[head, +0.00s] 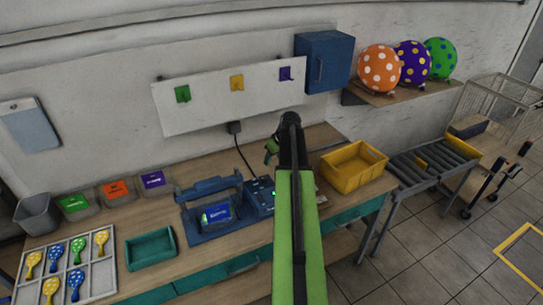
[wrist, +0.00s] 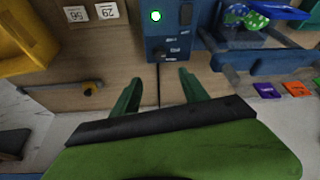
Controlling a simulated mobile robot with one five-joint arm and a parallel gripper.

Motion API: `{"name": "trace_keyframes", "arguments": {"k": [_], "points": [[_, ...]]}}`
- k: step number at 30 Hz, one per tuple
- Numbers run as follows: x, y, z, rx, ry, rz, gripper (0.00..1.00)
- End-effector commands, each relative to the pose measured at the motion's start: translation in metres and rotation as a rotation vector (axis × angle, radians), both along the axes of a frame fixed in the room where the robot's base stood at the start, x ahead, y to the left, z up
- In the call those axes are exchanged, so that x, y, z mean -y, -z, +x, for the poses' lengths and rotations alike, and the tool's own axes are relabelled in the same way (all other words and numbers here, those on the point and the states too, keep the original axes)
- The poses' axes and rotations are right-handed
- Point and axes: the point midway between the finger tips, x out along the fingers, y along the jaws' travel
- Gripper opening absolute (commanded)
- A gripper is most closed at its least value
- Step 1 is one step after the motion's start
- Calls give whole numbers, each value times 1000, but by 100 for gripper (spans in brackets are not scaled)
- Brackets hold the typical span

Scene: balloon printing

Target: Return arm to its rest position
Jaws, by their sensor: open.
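My green arm reaches out over the workbench (head: 155,225) in the head view. My gripper (wrist: 160,80) shows in the wrist view with its two green fingers apart and nothing between them. In the head view my gripper (head: 271,150) is small and partly hidden by the dark wrist, above the bench near the control box (head: 260,197).
The blue printing machine (head: 208,187) stands left of my arm, a yellow bin (head: 352,168) right. A teal tray (head: 150,249) and a grey tray (head: 98,277) with several small balloons lie left. A roller conveyor (head: 434,160) stands right. Inflated balloons (head: 380,69) sit on a wall shelf.

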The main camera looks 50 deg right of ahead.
Motion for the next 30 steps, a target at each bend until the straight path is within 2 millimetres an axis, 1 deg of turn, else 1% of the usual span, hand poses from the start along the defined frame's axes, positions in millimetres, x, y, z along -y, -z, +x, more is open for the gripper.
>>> {"name": "trace_keyframes", "arguments": {"k": [1, 14, 15, 17, 19, 20, 21, 23, 24, 25, 26, 27, 29, 30], "points": [[0, -4, -1, 0, 0, 0, 52], [0, -1, -1, 0, 0, 0, 52], [-1, -1, 0, 0, -1, 1, 52], [-12, -1, 5, -4, -8, 4, 52], [-41, 1, 17, -17, -24, 16, 52], [-60, 2, 25, -26, -33, 23, 52], [-89, 3, 34, -41, -47, 33, 52], [-140, 5, 49, -68, -70, 49, 52], [-176, 7, 57, -90, -84, 58, 52], [-202, 7, 61, -104, -92, 64, 52], [-229, 9, 65, -120, -103, 68, 52], [-263, 10, 67, -142, -116, 72, 52], [-311, 11, 68, -173, -131, 76, 52], [-340, 12, 66, -191, -139, 76, 52]]}}
